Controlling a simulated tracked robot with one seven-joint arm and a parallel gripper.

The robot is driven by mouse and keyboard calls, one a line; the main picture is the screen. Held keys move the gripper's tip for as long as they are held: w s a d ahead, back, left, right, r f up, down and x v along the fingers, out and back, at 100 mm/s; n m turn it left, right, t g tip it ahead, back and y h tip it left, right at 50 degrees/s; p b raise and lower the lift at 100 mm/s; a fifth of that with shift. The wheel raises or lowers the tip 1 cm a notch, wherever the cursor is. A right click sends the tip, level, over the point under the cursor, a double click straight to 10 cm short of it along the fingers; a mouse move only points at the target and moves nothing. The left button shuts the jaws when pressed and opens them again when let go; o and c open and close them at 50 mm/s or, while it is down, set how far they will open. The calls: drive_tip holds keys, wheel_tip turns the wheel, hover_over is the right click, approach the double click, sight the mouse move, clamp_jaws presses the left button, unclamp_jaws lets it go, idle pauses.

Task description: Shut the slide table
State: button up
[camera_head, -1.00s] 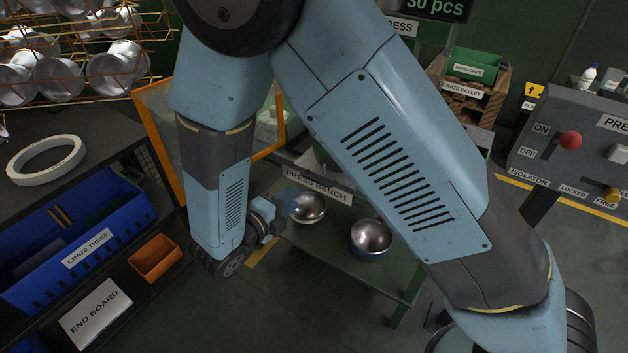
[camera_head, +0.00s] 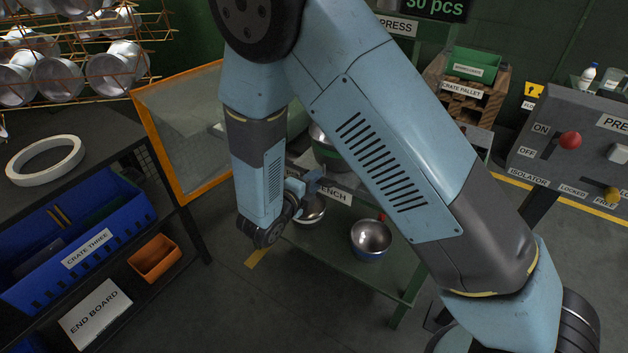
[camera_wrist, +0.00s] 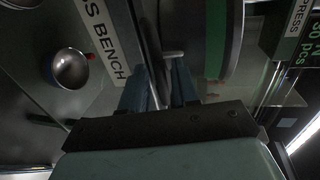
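In the head view my gripper (camera_head: 314,178) is at the front of the press, above the bench and close to the PRESS BENCH label (camera_head: 337,194). In the wrist view its two blue fingers (camera_wrist: 158,82) stand apart with a gap between them. A short pale bar (camera_wrist: 173,53) shows just beyond the fingertips; I cannot tell whether they touch it. A rounded grey body with a green band (camera_wrist: 216,40) is right of the fingers, and also shows in the head view (camera_head: 326,150). The slide table cannot be made out clearly; my arm hides much of the press.
A metal bowl (camera_head: 371,238) stands on the green bench (camera_head: 345,262), another (camera_head: 311,210) beside my gripper. An orange-framed guard (camera_head: 208,188) stands left of my forearm. A control box (camera_head: 560,150) is at right, a blue crate (camera_head: 60,250) at left.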

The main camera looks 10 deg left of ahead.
drive_tip(key=shift+w+d+f, duration=0.15)
drive_tip(key=shift+w+d, duration=0.1)
drive_tip(key=shift+w, duration=0.3)
drive_tip(key=shift+c, duration=0.3)
clamp_jaws()
